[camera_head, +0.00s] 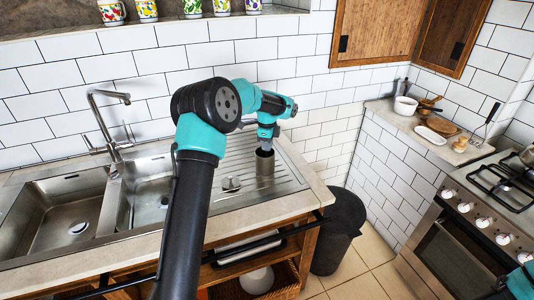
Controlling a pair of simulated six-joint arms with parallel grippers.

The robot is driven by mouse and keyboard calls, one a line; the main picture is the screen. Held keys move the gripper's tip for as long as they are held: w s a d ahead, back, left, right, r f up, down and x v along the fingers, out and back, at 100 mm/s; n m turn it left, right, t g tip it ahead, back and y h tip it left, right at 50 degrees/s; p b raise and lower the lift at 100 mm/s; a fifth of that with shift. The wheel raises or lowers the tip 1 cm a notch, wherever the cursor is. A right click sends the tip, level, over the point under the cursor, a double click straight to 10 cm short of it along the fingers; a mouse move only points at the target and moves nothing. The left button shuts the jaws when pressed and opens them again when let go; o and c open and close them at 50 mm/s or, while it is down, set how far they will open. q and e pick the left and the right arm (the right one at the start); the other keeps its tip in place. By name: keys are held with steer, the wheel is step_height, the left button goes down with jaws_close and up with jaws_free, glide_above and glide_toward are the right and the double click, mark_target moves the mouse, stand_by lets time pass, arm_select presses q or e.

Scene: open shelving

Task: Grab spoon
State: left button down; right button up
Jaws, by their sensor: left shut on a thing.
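My left gripper (265,145) points down at the mouth of a metal utensil holder (265,169) on the sink's drainboard. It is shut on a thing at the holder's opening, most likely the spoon. The gripper and the holder's rim hide that thing, so its shape cannot be made out. The holder stands upright. A teal part of my right arm shows in the bottom right corner. My right gripper is not in view.
The ribbed drainboard (225,193) has a small metal piece (231,183) left of the holder. The faucet (109,120) rises behind the sink. A dark bin (338,232) stands beside the counter. The stove (478,205) and a side counter with bowls are at right.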

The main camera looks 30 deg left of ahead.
arm_select(q)
steer(key=shift+r, duration=0.1)
step_height(320, 180, up, 18)
stand_by(0.5)
stand_by(0.5)
